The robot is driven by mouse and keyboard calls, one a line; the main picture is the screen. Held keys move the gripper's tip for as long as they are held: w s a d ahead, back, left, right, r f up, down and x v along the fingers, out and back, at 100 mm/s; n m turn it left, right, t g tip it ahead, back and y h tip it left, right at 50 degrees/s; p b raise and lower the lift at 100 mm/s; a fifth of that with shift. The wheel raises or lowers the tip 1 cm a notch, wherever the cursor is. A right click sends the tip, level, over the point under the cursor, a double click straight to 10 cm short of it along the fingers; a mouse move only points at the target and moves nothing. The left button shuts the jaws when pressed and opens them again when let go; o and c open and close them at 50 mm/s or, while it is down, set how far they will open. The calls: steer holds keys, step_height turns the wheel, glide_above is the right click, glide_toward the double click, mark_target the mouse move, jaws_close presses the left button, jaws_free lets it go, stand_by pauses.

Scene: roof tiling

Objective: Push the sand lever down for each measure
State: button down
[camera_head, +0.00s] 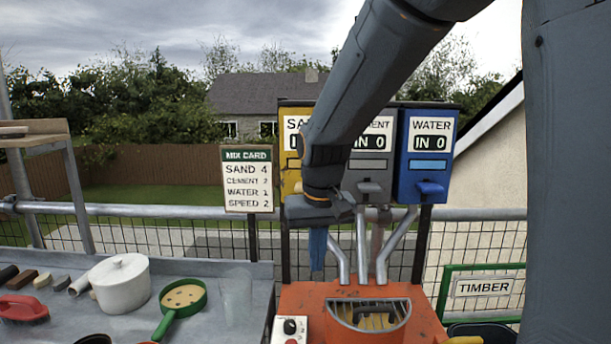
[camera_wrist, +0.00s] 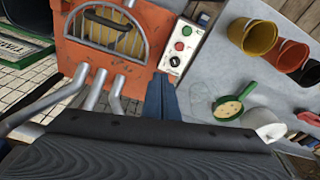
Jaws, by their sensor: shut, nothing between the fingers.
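The yellow sand dispenser (camera_head: 288,182) stands behind my arm, left of the grey cement dispenser (camera_head: 373,178) and the blue water dispenser (camera_head: 428,165). The sand lever and the sand count are hidden by my arm. The cement and water counters read IN 0. My gripper (camera_head: 318,250) points down in front of the sand dispenser's lower part, its blue fingers shut and empty; it also shows in the wrist view (camera_wrist: 161,96). I cannot tell whether it touches the lever. The mix card (camera_head: 248,180) reads sand 4, cement 2, water 1, speed 2.
The orange mixer (camera_head: 310,300) with a barred opening stands below the metal chutes (camera_head: 385,255). A control box (camera_wrist: 179,47) sits on its side. A grey bench (camera_head: 235,300) at left holds a white pot (camera_head: 121,287) and a green pan (camera_head: 183,298). A timber rack (camera_head: 480,287) is at right.

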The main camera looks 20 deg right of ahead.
mark_target(306, 112)
steer(key=w+r+m, duration=0.1)
steer(key=w+r, duration=0.2)
steer(key=r, duration=0.6)
steer(key=w+r+b, duration=0.1)
steer(key=w+r, duration=0.2)
steer(key=r, duration=0.7)
steer(key=w+r+m+t+b, duration=0.1)
steer(key=w+r, duration=0.2)
steer(key=r, duration=0.7)
steer(key=shift+w+d+r+m+h, duration=0.1)
steer(key=shift+w+d+m+h, duration=0.2)
steer(key=shift+w+h, duration=0.1)
steer(key=x, duration=0.4)
steer(key=p+x, duration=0.1)
steer(key=x, duration=0.3)
steer(key=p+x, duration=0.1)
steer(key=x, duration=0.3)
steer(key=shift+s+a+f, duration=0.15)
steer(key=shift+s+f, duration=0.1)
steer(key=shift+s, duration=0.05)
steer(key=shift+f, duration=0.85)
